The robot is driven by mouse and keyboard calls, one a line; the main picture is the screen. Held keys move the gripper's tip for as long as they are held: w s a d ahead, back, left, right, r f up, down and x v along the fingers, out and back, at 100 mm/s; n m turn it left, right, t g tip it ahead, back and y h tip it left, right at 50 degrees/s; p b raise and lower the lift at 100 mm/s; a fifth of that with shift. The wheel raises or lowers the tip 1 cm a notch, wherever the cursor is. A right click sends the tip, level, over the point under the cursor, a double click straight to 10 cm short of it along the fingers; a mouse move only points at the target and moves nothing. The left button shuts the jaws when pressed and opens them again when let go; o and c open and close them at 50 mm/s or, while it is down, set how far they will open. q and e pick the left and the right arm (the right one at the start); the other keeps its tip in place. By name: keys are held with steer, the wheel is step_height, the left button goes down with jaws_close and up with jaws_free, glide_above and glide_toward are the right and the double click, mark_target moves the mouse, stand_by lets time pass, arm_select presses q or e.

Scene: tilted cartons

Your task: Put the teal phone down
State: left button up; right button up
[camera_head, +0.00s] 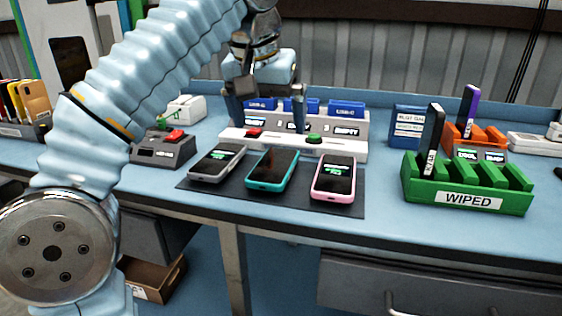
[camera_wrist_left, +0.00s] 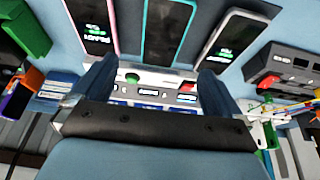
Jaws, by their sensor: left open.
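The teal phone (camera_head: 272,170) lies face up on the dark mat (camera_head: 232,194), between a grey phone (camera_head: 216,163) and a pink phone (camera_head: 334,178). Its screen is dark, while the two others show green marks. In the left wrist view the teal phone (camera_wrist_left: 168,28) lies beyond my fingertips, at the top middle. My left gripper (camera_head: 270,122) is open and empty, pointing down above the white USB-C station (camera_head: 350,146) behind the mat. It also shows in the left wrist view (camera_wrist_left: 152,88), fingers wide apart. My right gripper is not in view.
A green WIPED rack (camera_head: 467,200) holding a dark phone stands at the right, with an orange rack (camera_head: 480,134) behind it. A grey device with a red button (camera_head: 165,148) stands left of the mat. The table front by the mat is clear.

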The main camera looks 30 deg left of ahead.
arm_select(q)
glide_above(274, 164)
steer(key=s+d, duration=0.1)
steer(key=s, duration=0.1)
steer(key=f, duration=0.4)
steer(key=shift+s+f+b, duration=0.2)
steer(key=shift+f+b, duration=0.1)
steer(key=shift+f, duration=0.05)
steer(key=b+x, duration=0.1)
steer(key=x, duration=0.4)
steer(key=shift+s+a+f, duration=0.15)
steer(key=c, duration=1.3)
